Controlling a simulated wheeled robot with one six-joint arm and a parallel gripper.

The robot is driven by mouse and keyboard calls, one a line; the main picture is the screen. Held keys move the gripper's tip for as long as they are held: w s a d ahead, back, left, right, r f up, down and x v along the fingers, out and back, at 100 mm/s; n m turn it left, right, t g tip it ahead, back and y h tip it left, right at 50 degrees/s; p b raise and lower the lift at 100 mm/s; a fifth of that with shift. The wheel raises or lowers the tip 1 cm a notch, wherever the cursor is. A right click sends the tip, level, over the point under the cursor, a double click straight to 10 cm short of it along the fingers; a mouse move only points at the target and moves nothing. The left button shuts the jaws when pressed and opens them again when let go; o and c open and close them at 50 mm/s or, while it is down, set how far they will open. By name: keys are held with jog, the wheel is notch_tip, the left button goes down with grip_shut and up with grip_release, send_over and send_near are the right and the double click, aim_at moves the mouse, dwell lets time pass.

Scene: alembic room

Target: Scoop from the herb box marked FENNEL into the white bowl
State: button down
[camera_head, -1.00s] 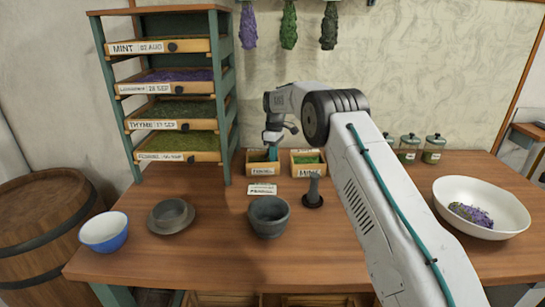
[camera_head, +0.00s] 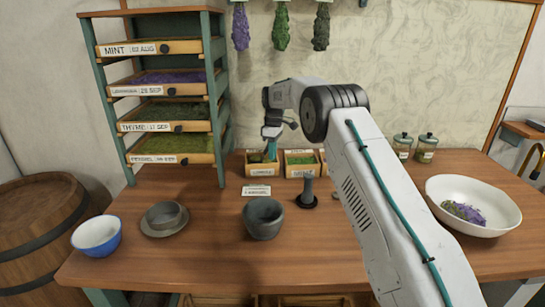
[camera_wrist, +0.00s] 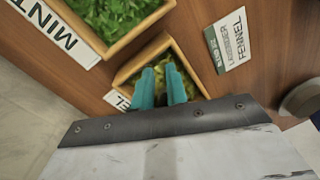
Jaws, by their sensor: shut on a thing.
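The fennel herb box (camera_head: 260,171) is a small wooden box with a front label, at the back of the table. In the wrist view it (camera_wrist: 142,62) holds yellow-green herb. My gripper (camera_head: 271,152) points down into it. Its two teal fingers (camera_wrist: 162,88) are close together over the herb, their tips at or in it. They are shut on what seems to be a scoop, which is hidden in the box. The wide white bowl (camera_head: 503,207) stands at the table's right, far from my gripper, with purple and green herb in it.
The mint box (camera_head: 301,171) stands just right of the fennel box. The drying rack (camera_head: 217,100) is close on the left. Jars (camera_head: 426,147) stand behind my arm.

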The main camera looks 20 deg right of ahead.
notch_tip(320, 180, up, 6)
jog(key=shift+r, duration=0.15)
dwell(0.5)
